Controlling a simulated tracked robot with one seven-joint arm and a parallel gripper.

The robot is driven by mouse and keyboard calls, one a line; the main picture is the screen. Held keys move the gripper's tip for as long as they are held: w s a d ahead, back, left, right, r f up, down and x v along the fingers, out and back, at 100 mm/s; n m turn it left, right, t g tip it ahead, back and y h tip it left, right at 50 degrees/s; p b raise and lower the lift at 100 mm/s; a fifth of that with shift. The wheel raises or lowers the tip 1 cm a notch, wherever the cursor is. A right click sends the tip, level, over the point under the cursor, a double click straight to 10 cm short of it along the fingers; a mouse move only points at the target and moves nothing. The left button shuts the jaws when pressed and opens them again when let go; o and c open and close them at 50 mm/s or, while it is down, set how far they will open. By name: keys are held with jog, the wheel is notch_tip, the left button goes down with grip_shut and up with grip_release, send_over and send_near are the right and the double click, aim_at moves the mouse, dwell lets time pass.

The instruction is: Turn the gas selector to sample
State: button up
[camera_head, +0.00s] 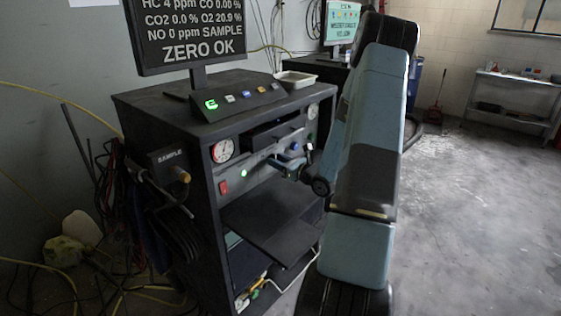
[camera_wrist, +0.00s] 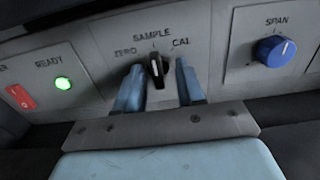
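The gas selector (camera_wrist: 157,68) is a small black knob with a white pointer line on the grey panel, labelled ZERO, SAMPLE and CAL. Its pointer points nearly straight up at the SAMPLE mark, perhaps tilted slightly left. My gripper (camera_wrist: 160,88) is open, one blue finger on each side of the knob. A gap shows between the knob and the right finger; the left finger lies very near the knob, and I cannot tell if it touches. In the head view my gripper (camera_head: 288,166) is at the cabinet's front panel, and the selector is hard to make out there.
The panel also has a blue SPAN knob (camera_wrist: 276,52), a lit green READY lamp (camera_wrist: 63,83) and a red switch (camera_wrist: 19,97). An open black shelf (camera_head: 270,222) juts out below. The monitor (camera_head: 185,35) reads SAMPLE and ZERO OK. Open floor (camera_head: 470,210) lies to the right.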

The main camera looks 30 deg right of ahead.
jog(key=shift+s+d, duration=0.1)
jog(key=shift+s, duration=0.25)
jog(key=v, duration=1.3)
